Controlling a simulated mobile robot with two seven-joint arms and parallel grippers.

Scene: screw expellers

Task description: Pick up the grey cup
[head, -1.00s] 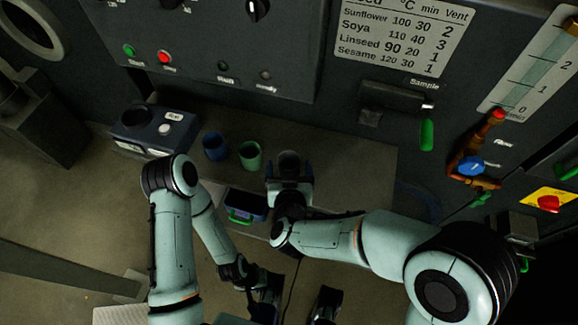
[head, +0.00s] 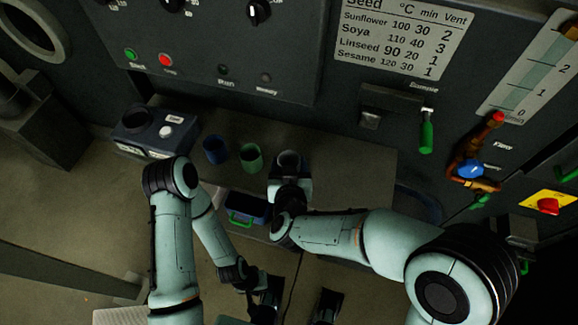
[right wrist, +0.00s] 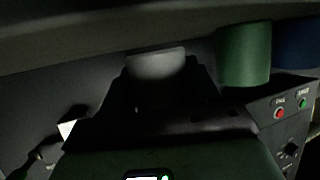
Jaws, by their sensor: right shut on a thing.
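The grey cup (head: 289,160) is at the right end of the row of cups, with its opening facing up. My right gripper (head: 290,178) is shut on it, with a finger on either side. In the right wrist view the grey cup (right wrist: 158,66) shows pale between the dark fingers; its lower part there is hidden by the gripper. I cannot tell whether its base touches the bench. My left gripper (head: 266,298) is low in the head view, away from the cups, and its jaw opening is unclear.
A green cup (head: 251,158) and a blue cup (head: 215,150) stand left of the grey cup on the bench (head: 345,165). A dark box (head: 155,130) stands farther left. A blue bin with a green handle (head: 246,208) is below. The machine panel rises behind.

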